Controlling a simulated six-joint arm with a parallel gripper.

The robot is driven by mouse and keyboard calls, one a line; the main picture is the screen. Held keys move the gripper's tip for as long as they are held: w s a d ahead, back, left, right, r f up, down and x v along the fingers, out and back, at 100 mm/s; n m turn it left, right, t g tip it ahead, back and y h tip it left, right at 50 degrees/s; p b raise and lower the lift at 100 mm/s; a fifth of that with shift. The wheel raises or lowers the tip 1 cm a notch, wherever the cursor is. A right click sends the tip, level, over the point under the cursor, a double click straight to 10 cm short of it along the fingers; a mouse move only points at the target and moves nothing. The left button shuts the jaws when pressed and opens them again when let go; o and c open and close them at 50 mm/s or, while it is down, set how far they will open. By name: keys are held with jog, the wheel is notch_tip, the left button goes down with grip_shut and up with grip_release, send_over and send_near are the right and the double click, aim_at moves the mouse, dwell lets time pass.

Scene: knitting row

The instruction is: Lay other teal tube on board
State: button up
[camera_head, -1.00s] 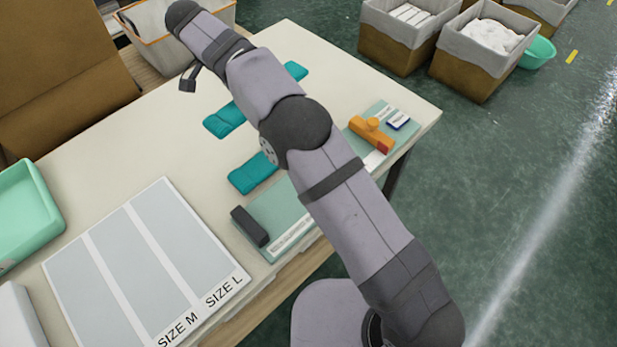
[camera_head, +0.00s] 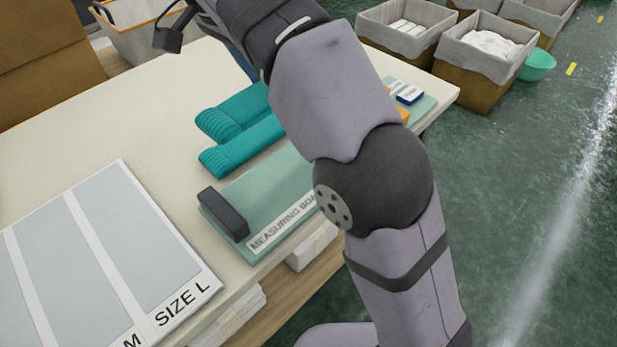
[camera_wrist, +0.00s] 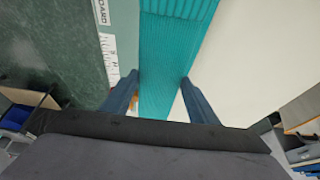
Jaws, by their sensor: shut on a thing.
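Two ribbed teal tubes lie close together in the head view: one farther back (camera_head: 228,118) and one (camera_head: 238,148) beside the measuring board. The pale green measuring board (camera_head: 262,205) has a dark grey block (camera_head: 223,213) at its left end. In the wrist view, my gripper (camera_wrist: 160,88) has its blue fingers on either side of a teal tube (camera_wrist: 166,60), shut on it. The board edge and white scale (camera_wrist: 109,55) run to the left of the tube. In the head view my arm hides the gripper and the tubes' right ends.
A size sheet (camera_head: 90,240) lies at the front left of the table. An orange item and a blue-white item (camera_head: 409,94) are at the board's far right end. A lined bin (camera_head: 135,25) stands at the back left. The table's left back is clear.

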jog(key=s+d+f+b, duration=0.1)
jog(key=s+d+b, duration=0.2)
jog(key=s+b, duration=0.2)
jog(key=shift+s+d+f, duration=0.15)
jog(key=shift+d+f, duration=0.05)
jog(key=shift+d, duration=0.2)
notch_tip(320, 180, down, 6)
jog(key=b, duration=0.4)
jog(key=shift+f, duration=0.15)
jog(key=shift+f+b, duration=1.3)
jog(key=shift+f, duration=0.55)
jog(key=shift+f, duration=0.1)
jog(key=o, duration=1)
